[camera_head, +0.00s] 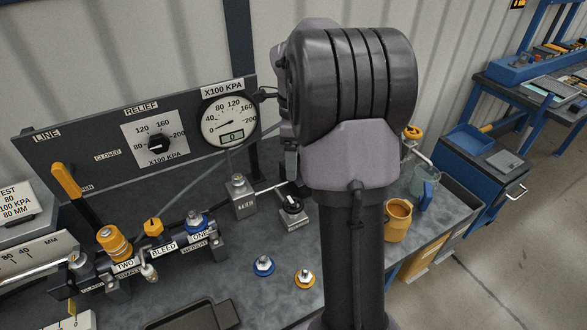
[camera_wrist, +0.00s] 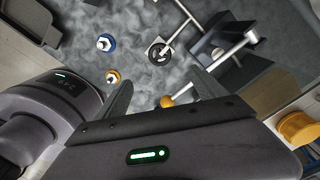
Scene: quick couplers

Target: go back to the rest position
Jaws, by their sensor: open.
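My gripper (camera_wrist: 163,92) shows in the wrist view with its two dark fingers spread apart and nothing between them. It hangs over the grey bench. In the head view my dark arm stands upright in the middle and hides most of the gripper. A blue-based coupler (camera_head: 264,265) and an orange-based coupler (camera_head: 304,279) stand apart on the bench. In the wrist view the blue one (camera_wrist: 105,42) and the orange one (camera_wrist: 113,76) lie left of the fingers.
A panel with a relief knob (camera_head: 159,143), a gauge (camera_head: 229,117) and a yellow lever (camera_head: 66,180) stands at the back left. Couplings labelled TWO (camera_head: 115,243) and ONE (camera_head: 197,222) sit before it. An orange mug (camera_head: 397,222) and a clear jug (camera_head: 424,190) stand right of my arm.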

